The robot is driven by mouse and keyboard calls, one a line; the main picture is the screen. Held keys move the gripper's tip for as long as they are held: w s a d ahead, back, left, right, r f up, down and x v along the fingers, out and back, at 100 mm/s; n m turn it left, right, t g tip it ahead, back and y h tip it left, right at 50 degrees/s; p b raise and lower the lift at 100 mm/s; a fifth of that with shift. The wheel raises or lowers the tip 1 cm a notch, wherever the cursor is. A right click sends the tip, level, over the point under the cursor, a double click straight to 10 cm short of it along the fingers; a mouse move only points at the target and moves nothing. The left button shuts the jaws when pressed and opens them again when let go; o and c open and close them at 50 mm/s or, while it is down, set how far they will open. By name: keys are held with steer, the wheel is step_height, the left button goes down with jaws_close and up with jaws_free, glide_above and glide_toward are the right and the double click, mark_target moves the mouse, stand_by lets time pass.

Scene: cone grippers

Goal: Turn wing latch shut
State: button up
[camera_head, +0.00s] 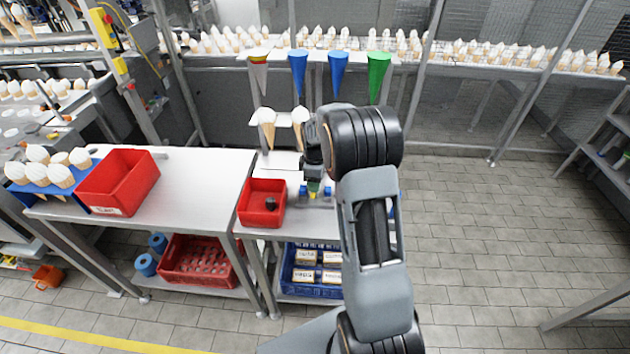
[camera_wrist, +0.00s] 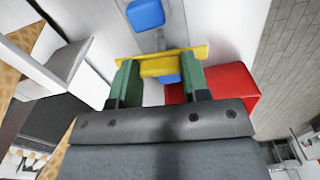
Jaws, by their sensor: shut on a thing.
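The yellow wing latch (camera_wrist: 160,66) is a bar with a thicker middle part, seen across the fingertips in the wrist view. My gripper (camera_wrist: 160,72) has green fingers on either side of its middle part and is shut on it. A blue block (camera_wrist: 146,14) lies beyond the latch, and a smaller blue part (camera_wrist: 170,79) shows between the fingers. In the head view, my gripper (camera_head: 314,182) points down at the small table (camera_head: 294,228), and my wrist hides most of the latch. The latch's exact angle cannot be told.
A red bin (camera_head: 248,216) with a dark object (camera_head: 271,204) stands left of my gripper; it also shows in the wrist view (camera_wrist: 240,84). Cones in a holder (camera_head: 267,120) stand behind. A larger red bin (camera_head: 125,178) sits on the left table.

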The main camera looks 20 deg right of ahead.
steer(key=shift+m, duration=0.3)
steer(key=m+b, duration=0.1)
steer(key=m, duration=0.2)
steer(key=shift+m, duration=0.3)
steer(key=m+b, duration=0.1)
steer(key=m, duration=0.3)
steer(key=shift+m+b, duration=0.3)
steer(key=m, duration=0.4)
steer(key=shift+b, duration=0.35)
steer(key=shift+m, duration=1.8)
steer(key=shift+r, duration=0.1)
steer(key=o, duration=0.9)
step_height(320, 180, up, 14)
steer(key=shift+f+b, duration=0.15)
steer(key=shift+b, duration=0.45)
